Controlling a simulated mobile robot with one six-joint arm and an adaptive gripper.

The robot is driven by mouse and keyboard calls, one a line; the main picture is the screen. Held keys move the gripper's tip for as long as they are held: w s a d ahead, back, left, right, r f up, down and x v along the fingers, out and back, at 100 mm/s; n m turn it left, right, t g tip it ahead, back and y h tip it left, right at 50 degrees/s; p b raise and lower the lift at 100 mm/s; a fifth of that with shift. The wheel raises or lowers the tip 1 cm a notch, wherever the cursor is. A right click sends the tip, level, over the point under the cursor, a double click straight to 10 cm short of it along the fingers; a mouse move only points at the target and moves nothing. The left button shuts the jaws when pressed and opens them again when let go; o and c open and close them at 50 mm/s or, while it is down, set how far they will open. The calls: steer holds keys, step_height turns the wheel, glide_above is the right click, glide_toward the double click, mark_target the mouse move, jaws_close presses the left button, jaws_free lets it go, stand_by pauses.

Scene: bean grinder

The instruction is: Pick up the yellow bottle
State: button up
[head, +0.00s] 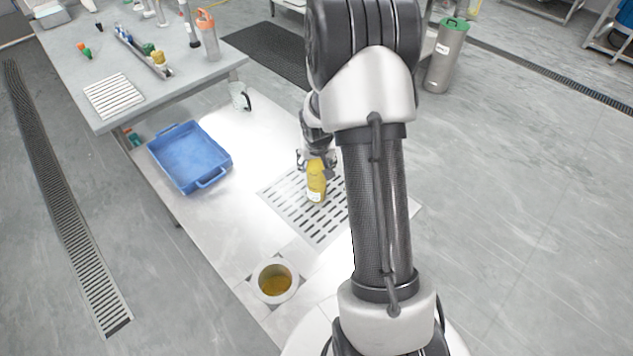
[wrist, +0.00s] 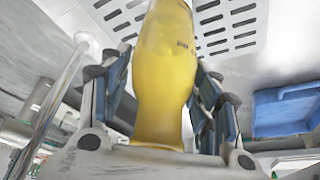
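The yellow bottle (head: 316,184) stands upright over the slotted metal grate in the head view. My gripper (head: 317,160) is at the bottle's upper part, with one finger on each side. In the wrist view, the yellow bottle (wrist: 165,75) is between the blue-padded fingers of my gripper (wrist: 166,85). Narrow gaps seem to show between pads and bottle, so the fingers look open around it. Contact on the far side is hidden.
The slotted grate (head: 290,216) is set in a white counter. A blue tray (head: 190,157) lies to the left, also visible in the wrist view (wrist: 285,110). A round container (head: 275,281) with brownish contents is nearer. A clear jug (head: 239,97) stands farther back.

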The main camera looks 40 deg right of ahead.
jaws_close()
stand_by(0.5)
steer(key=shift+w+r, duration=0.1)
